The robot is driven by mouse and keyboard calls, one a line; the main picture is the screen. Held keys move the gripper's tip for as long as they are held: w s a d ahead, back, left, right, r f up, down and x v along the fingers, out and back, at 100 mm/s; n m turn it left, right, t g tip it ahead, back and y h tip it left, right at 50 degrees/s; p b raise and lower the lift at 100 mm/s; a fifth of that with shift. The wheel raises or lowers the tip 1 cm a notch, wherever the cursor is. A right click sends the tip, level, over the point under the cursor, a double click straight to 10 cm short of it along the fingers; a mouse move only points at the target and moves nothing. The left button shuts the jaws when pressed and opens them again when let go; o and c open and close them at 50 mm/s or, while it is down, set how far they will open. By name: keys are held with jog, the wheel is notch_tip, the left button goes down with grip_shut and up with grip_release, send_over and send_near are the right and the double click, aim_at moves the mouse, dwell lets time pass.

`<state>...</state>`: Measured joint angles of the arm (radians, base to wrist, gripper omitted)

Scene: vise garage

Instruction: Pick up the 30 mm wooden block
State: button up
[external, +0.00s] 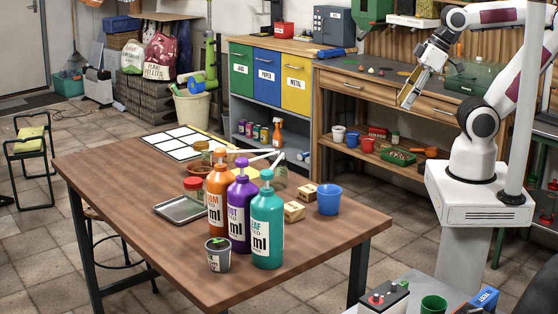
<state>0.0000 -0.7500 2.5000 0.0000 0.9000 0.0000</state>
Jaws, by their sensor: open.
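Two small light wooden blocks sit on the brown table (130,215), one nearer (294,211) and one just behind it (308,192). Both have dark marks on their faces, too small to read, so I cannot tell which is the 30 mm one. They stand between the teal bottle (267,232) and the blue cup (329,200). My gripper (408,99) is open, raised well above and to the right of the blocks, in front of the workbench at the back. It is apart from both blocks.
An orange bottle (218,200) and a purple bottle (239,218) stand beside the teal one. A small plant pot (218,255), a metal tray (181,209), jars and a white grid sheet (178,141) are also on the table. The table's left front is clear.

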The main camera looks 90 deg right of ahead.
jog(key=shift+o, duration=0.5)
jog(key=shift+w, duration=0.1)
jog(key=w+d+f+n+t+h, duration=0.1)
jog(key=w+d+f, duration=0.25)
jog(key=w, duration=0.35)
jog(key=w+d+f+n+t+h, duration=0.1)
jog(key=w+d+f+n, duration=0.1)
jog(key=w+d, duration=0.4)
jog(key=w+d+f+n+t, duration=0.1)
jog(key=w+d+f, duration=0.25)
jog(key=w, duration=0.55)
jog(key=n+y, duration=0.5)
jog(key=y, duration=0.5)
send_near(314, 187)
jog(key=w+f, duration=0.2)
jog(key=shift+w+d+f+t, duration=0.2)
jog(key=shift+w+t, duration=0.15)
jog(key=shift+t, duration=0.05)
jog(key=shift+s+a+y, duration=0.65)
jog(key=shift+y, duration=0.05)
jog(key=shift+w+a+f+t, duration=0.3)
jog(key=shift+w+a+f, duration=0.25)
jog(key=shift+w+a, duration=0.35)
